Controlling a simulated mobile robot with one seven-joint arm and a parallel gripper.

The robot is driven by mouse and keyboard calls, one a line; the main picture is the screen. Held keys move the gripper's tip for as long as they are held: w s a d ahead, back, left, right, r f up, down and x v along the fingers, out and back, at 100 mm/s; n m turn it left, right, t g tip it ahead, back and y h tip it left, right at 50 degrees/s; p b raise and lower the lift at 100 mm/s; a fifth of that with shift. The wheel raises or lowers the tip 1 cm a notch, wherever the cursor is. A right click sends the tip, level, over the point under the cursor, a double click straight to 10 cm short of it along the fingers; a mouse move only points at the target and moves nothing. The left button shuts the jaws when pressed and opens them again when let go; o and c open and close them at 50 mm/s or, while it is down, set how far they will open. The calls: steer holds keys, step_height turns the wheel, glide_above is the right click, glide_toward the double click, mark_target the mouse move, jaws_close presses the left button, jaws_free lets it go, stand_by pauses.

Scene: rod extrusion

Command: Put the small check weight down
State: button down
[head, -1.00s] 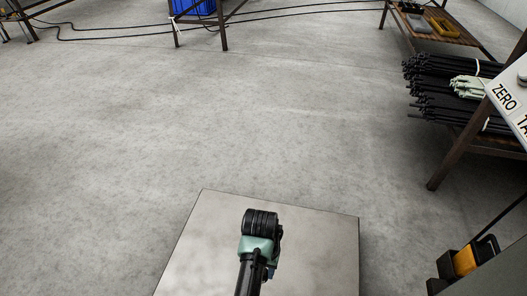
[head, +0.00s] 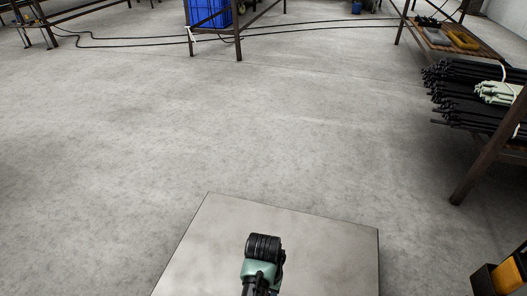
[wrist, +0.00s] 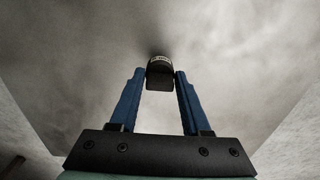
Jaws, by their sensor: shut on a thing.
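My gripper (wrist: 160,78) has two blue fingers, shut on the small check weight (wrist: 159,82), a dark block with a pale label on its far end. The weight is held between the fingertips, over a smooth grey metal plate (wrist: 75,70). Whether it touches the plate cannot be told. In the head view the plate (head: 325,255) is at the bottom centre, and my black and green wrist covers part of it. The fingers and the weight are hidden in that view.
The plate is otherwise bare. A rack at right holds bundles of black rods (head: 468,95) and a pale bundle (head: 498,92). A yellow and black item (head: 507,276) is at the lower right. A blue crate (head: 207,12) stands far back. The concrete floor between is open.

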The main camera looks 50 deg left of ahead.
steer(key=shift+f+b, duration=0.3)
steer(key=shift+f, duration=0.55)
steer(key=shift+r, duration=0.1)
steer(key=shift+c, duration=1.8)
jaws_free()
step_height(320, 180, up, 12)
steer(key=p, duration=0.8)
steer(key=shift+p, duration=0.3)
